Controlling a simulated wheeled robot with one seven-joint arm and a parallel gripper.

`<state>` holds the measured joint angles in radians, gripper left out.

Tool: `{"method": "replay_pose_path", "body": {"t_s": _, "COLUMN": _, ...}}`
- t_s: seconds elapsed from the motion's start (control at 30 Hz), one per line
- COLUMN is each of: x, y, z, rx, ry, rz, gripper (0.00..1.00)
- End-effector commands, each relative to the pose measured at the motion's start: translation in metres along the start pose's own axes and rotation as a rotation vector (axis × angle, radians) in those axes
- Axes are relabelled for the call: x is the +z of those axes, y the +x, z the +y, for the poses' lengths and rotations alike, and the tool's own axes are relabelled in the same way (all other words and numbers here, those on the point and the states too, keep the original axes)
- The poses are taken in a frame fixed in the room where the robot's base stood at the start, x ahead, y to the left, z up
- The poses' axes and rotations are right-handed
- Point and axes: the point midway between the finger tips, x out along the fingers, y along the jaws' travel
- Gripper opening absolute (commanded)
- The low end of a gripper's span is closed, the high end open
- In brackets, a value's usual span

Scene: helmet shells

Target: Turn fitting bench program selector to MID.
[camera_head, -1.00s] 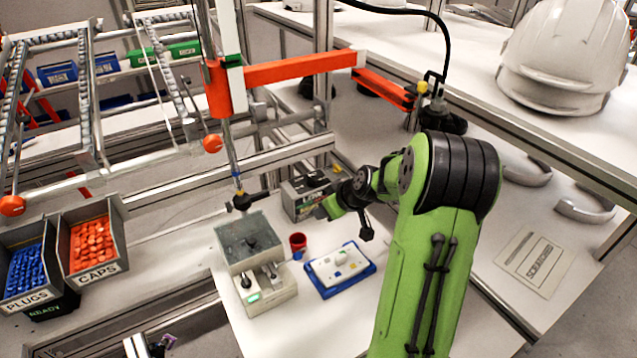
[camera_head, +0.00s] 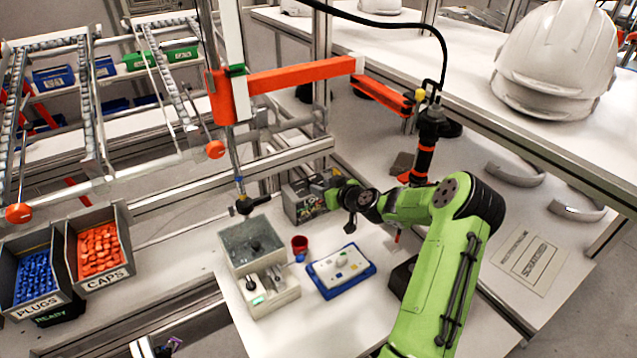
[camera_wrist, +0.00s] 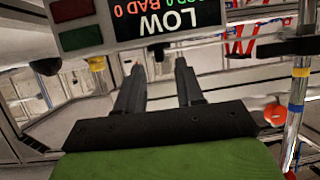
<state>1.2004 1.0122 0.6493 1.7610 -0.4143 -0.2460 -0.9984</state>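The control box (camera_head: 297,208) of the fitting bench stands at the back of the white bench, partly hidden by my arm. In the wrist view its display (camera_wrist: 165,20) appears upside down and reads LOW, with good and bad counts at 0. Below the display in the picture are a small dark knob (camera_wrist: 158,48), likely the program selector, and a yellow knob (camera_wrist: 97,63). My gripper (camera_wrist: 160,68) is open, its two fingers pointing at the box on either side of the dark knob. I cannot tell whether they touch it. The head view shows my gripper (camera_head: 332,193) at the box's right side.
A grey fixture (camera_head: 255,250), a red cup (camera_head: 299,244) and a blue-edged tray (camera_head: 341,270) stand in front of the box. An orange boom (camera_head: 300,74) passes overhead. Bins of plugs (camera_head: 38,278) and caps (camera_head: 98,248) are at the left.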

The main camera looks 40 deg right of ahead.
Motion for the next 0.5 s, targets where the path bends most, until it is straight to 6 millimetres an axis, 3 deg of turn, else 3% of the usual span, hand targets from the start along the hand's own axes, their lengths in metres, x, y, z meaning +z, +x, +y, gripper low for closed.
{"method": "replay_pose_path", "body": {"t_s": 0.2, "x": -0.001, "y": 0.026, "z": 0.000, "rx": 0.000, "ry": 0.000, "rz": 0.000, "gripper": 0.37}}
{"method": "replay_pose_path", "body": {"t_s": 0.43, "x": 0.000, "y": 0.028, "z": 0.000, "rx": 0.000, "ry": -0.001, "rz": -0.001, "gripper": 0.37}}
{"method": "replay_pose_path", "body": {"t_s": 0.5, "x": 0.000, "y": 0.028, "z": 0.000, "rx": 0.000, "ry": -0.001, "rz": -0.001, "gripper": 0.30}}
